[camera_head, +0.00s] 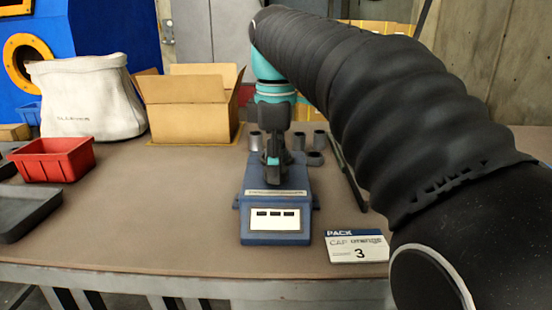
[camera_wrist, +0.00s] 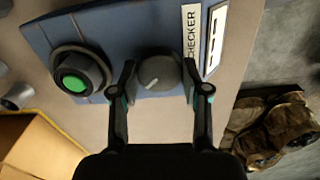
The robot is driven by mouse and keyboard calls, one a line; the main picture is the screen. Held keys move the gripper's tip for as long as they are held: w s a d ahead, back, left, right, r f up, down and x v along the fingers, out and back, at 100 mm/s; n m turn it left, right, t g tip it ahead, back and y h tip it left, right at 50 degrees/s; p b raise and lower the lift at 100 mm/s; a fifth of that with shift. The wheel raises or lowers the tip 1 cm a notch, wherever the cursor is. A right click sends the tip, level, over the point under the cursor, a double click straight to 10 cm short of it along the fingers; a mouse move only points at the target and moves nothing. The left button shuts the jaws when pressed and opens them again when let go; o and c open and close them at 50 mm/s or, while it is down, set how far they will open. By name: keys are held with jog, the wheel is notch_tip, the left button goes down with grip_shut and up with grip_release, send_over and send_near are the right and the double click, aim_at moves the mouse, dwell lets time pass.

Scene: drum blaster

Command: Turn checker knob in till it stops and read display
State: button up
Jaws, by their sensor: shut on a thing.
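The blue checker (camera_head: 247,205) stands on the table, with its display (camera_head: 275,218) facing my body camera. The display is a white panel with three small dark fields; I cannot read any figures in them. In the wrist view the checker's label and part of the display (camera_wrist: 216,38) show at the upper right. The dark grey round knob (camera_wrist: 159,72) with a light pointer mark sits between my two fingers. My gripper (camera_wrist: 158,75) is shut on the knob, one finger on each side. In the head view my gripper (camera_head: 272,158) hides the knob.
A green button (camera_wrist: 75,80) in a dark ring is beside the knob. A red bin (camera_head: 62,160), grey tray (camera_head: 25,212), open carton (camera_head: 190,120) and white bag (camera_head: 85,97) stand left.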

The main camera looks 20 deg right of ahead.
jog(key=m+p, duration=0.2)
jog(key=m, duration=0.2)
jog(key=shift+r+p, duration=0.1)
jog(key=shift+p, duration=0.2)
jog(key=shift+m+p, duration=0.4)
jog(key=shift+m, duration=1)
jog(key=shift+f, duration=0.2)
jog(key=o, duration=1.1)
jog(key=shift+o, duration=0.2)
jog(key=shift+r, duration=0.2)
notch_tip(320, 180, up, 12)
jog(key=shift+f, duration=0.15)
